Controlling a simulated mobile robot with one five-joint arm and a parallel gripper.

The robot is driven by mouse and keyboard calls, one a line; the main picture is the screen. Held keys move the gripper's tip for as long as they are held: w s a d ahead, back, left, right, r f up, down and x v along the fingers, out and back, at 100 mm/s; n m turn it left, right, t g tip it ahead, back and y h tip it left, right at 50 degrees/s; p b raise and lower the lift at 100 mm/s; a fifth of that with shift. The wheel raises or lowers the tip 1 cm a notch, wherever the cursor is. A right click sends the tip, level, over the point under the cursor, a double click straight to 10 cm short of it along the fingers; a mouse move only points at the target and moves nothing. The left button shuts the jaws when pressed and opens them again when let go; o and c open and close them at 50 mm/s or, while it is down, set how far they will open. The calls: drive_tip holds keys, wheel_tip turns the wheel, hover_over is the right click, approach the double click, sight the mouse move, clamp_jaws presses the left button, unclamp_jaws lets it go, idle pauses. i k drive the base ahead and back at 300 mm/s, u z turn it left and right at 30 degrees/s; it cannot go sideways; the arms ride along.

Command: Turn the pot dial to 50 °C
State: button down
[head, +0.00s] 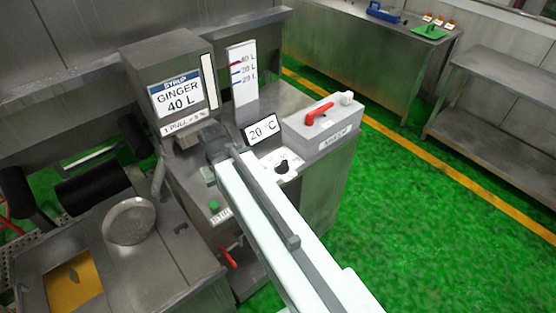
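The dial (281,166) is a small black knob on a white plate, on the steel machine's top, just right of my arm. A display (262,129) behind it reads 20 °C. My arm reaches in from the bottom of the head view. My gripper (214,142) is a dark shape at the arm's far end, left of the dial and display and apart from the dial. It is near the front of the syrup dispenser. Its fingers are too small and dark to tell whether they are open. Part of the machine top is hidden under my arm.
The syrup dispenser (165,62) reads "GINGER 40 L". A level gauge (242,75) stands behind the display. A grey box with a red lever (318,113) stands right of the dial. A green button (214,205) lies left of my arm. Green floor is free at right.

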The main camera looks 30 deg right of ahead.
sight(283, 168)
drive_tip(key=k, duration=1.35)
drive_tip(key=u, duration=0.95)
drive_tip(key=i, duration=1.05)
drive_tip(key=z, duration=0.05)
